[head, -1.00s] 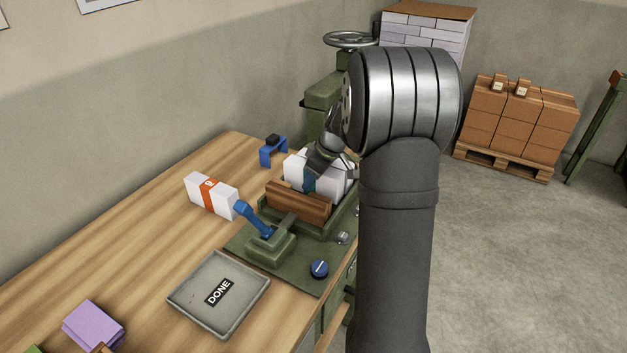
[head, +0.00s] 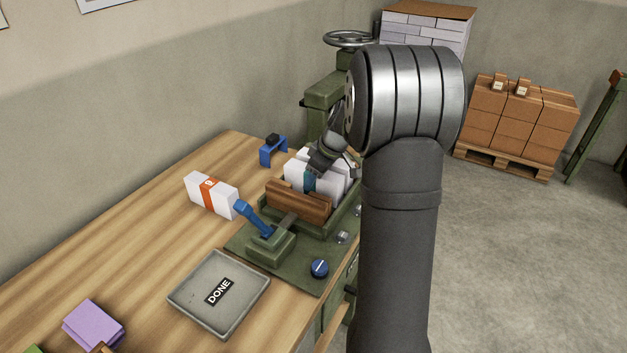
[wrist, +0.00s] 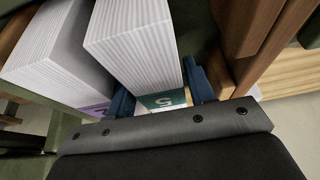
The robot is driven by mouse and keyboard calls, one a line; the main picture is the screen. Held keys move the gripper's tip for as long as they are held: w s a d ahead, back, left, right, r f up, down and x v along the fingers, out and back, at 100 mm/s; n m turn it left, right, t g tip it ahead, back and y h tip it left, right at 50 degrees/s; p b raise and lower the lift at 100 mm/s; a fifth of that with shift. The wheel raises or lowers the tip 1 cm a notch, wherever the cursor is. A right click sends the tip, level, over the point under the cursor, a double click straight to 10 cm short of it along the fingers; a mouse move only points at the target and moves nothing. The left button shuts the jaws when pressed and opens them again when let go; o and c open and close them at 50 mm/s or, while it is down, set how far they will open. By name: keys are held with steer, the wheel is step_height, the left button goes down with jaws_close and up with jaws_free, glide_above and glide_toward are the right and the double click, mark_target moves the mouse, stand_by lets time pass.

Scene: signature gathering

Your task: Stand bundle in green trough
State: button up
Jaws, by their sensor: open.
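The green trough (head: 327,227) is on the bench's right edge, with a brown wooden block (head: 297,201) at its near side. White paper bundles stand inside it behind the block. One bundle (wrist: 135,45) has a teal band marked with what looks like a 5. Another bundle (wrist: 55,62), with a purple band, stands to its left in the wrist view. My gripper (wrist: 162,95) is open, its blue fingers on either side of the teal-banded bundle. In the head view my gripper (head: 318,172) is over the trough and its fingertips are mostly hidden.
A white bundle with an orange band (head: 210,196) stands on the bench left of the trough. A grey DONE tray (head: 190,299), purple stack (head: 93,325) and blue stand (head: 273,151) are also there.

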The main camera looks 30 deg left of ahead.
steer(key=v, duration=1)
steer(key=shift+r, duration=0.2)
steer(key=shift+f, duration=0.1)
steer(key=x, duration=1.2)
steer(key=shift+f, duration=0.25)
step_height(320, 180, up, 3)
steer(key=shift+d, duration=0.1)
steer(key=shift+r, duration=0.7)
steer(key=shift+f, duration=0.1)
